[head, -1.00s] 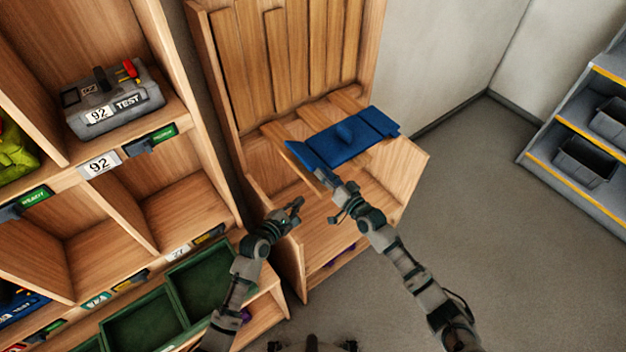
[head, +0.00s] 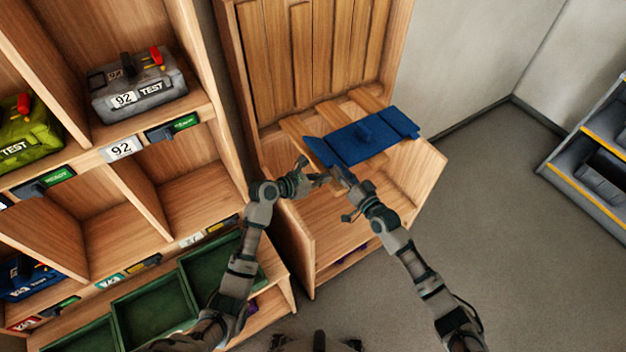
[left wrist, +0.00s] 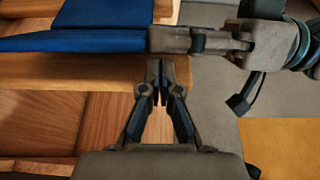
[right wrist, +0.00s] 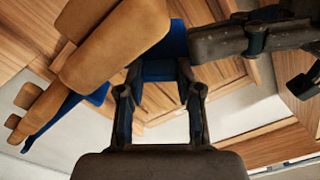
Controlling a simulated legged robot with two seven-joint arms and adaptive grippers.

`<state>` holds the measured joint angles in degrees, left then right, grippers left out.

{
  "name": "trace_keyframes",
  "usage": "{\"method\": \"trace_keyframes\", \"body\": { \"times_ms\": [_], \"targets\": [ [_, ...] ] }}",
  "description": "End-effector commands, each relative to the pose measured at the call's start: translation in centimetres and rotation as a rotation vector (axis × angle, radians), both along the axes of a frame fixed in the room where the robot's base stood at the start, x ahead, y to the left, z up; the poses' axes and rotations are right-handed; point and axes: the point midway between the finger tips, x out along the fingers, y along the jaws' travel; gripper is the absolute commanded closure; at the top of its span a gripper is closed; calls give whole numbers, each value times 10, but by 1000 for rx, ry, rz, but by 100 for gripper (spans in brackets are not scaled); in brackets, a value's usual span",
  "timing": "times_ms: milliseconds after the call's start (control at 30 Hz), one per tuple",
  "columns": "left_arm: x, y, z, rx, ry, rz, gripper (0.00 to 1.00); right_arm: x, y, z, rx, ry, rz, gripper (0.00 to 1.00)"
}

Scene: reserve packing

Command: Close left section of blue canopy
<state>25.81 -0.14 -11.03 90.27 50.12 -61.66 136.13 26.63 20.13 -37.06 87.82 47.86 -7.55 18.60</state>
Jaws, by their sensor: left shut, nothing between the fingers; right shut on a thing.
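The blue canopy (head: 365,140) lies across wooden slats on the wooden stand, with a small raised blue piece in its middle. Its left section (head: 321,151) slants outward at the left end, and its right section (head: 401,123) is at the far end. My right gripper (head: 340,174) is shut on the canopy's near left edge; the blue piece between its fingers shows in the right wrist view (right wrist: 158,70). My left gripper (head: 326,179) is shut and empty, close beside the right fingers. In the left wrist view its fingertips (left wrist: 160,64) are just below the right gripper.
A wooden shelf unit (head: 140,185) with labelled cases and green bins (head: 150,315) stands close on the left. The stand's tall slatted back (head: 310,60) rises behind the canopy. The floor between is clear.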

Motion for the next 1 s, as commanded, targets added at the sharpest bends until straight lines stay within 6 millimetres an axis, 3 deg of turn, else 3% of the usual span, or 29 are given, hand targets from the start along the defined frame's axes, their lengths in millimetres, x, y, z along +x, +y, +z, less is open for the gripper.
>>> {"method": "trace_keyframes", "body": {
  "times_ms": [200, 533, 933, 967, 1000],
  "targets": [
    [10, -15, -7, 0, 0, 0, 100, 0, 0, -1, -1, 1, 0, 100],
    [12, -16, -8, 1, -1, 1, 100, 0, -1, -1, -1, 1, 0, 100],
    [15, -23, 6, -5, -6, -1, 100, -1, 1, -3, -4, 6, 2, 100],
    [16, -23, 7, -5, -7, -1, 100, -1, 1, -4, -4, 7, 2, 63],
    [16, -23, 7, -6, -8, -1, 100, -1, 1, -4, -5, 8, 3, 53]
  ]
}}
